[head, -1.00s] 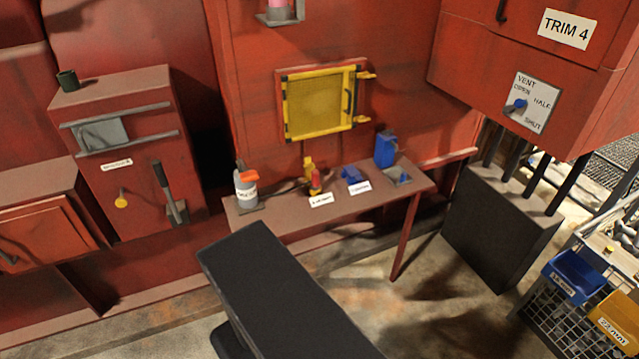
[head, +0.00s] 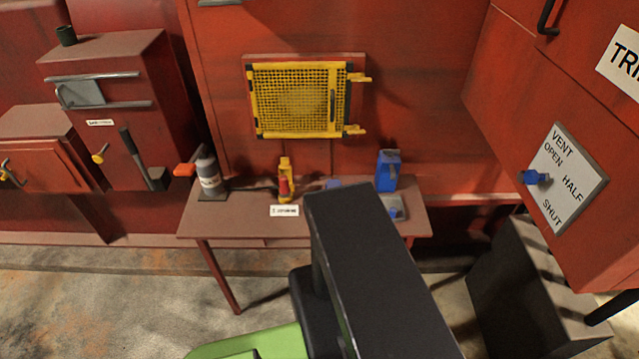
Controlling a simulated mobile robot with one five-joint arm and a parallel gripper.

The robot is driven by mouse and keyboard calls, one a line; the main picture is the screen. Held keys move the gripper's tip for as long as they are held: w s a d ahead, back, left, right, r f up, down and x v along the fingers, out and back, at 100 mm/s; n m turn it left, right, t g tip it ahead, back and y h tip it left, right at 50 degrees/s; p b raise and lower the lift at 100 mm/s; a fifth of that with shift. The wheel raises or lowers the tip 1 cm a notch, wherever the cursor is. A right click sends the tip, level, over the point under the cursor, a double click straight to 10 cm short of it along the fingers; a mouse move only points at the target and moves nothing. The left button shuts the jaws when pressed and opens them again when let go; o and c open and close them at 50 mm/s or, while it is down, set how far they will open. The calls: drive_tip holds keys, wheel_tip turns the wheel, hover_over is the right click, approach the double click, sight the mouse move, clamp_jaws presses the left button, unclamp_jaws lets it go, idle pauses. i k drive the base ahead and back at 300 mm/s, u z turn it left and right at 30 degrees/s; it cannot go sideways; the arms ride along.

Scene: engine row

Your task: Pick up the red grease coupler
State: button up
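A small red piece (head: 284,187), which looks like the red grease coupler, is on the brown-red table (head: 235,218). It is in front of or against an upright yellow object (head: 287,166); I cannot tell if they are joined. A white label (head: 284,211) is at the table's front edge below it. My gripper is not in view. My black arm link crosses the lower middle of the view and hides part of the table's right half.
A yellow mesh panel (head: 295,100) hangs behind. A red cabinet with a vent dial (head: 566,180) juts out at the right. Floor is open at lower left.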

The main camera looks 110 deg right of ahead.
sight(285, 192)
drive_tip(key=u, duration=0.25)
drive_tip(key=k, duration=0.4)
drive_tip(key=z, duration=1.45)
drive_tip(key=i, duration=0.5)
